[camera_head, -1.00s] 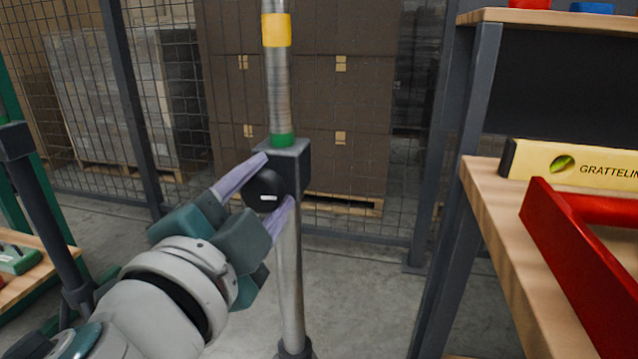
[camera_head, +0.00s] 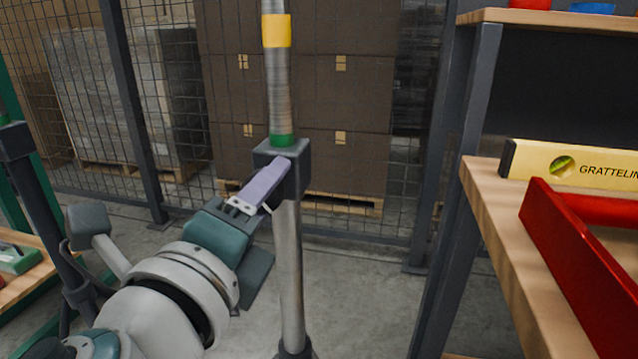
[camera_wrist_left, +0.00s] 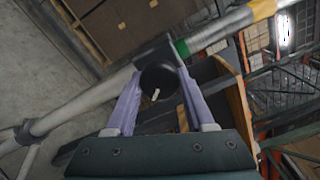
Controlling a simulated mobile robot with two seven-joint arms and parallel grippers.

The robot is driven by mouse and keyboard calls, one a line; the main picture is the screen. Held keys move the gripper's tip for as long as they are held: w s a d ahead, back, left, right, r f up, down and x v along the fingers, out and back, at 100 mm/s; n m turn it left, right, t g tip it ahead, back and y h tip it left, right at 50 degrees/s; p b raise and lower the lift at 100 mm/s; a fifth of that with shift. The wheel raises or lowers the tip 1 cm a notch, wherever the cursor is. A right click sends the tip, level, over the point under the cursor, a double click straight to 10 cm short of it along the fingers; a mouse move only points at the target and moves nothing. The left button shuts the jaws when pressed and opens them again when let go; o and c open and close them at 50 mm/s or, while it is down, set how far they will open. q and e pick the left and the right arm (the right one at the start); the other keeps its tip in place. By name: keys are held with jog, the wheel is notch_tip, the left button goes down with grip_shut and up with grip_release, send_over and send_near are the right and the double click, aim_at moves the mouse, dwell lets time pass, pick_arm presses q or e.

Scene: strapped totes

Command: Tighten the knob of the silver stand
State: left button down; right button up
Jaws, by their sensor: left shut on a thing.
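The silver stand (camera_head: 289,265) is an upright metal pole with a dark square collar (camera_head: 296,160), and a thinner ribbed rod with green and yellow bands rises from it. The round black knob (camera_wrist_left: 158,78) with a small white mark sits on the collar. My left gripper (camera_head: 278,172) is shut on the knob, its two lilac fingers on opposite sides of it in the left wrist view. My right gripper is not in view.
A wooden shelf unit (camera_head: 500,260) stands at the right, with a yellow spirit level (camera_head: 572,164) and a red frame-like object (camera_head: 560,250) on it. A mesh fence (camera_head: 400,215) and stacked boxes are behind. The floor around the pole looks clear.

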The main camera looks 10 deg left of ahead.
pick_arm(q)
jog(key=m+p, duration=0.1)
jog(key=m, duration=0.5)
jog(key=shift+m, duration=0.3)
dwell(0.4)
jog(key=shift+c, duration=1.3)
grip_release()
jog(key=shift+f, duration=0.1)
jog(key=s, duration=1)
jog(key=shift+a+b, duration=0.25)
jog(key=shift+b, duration=0.1)
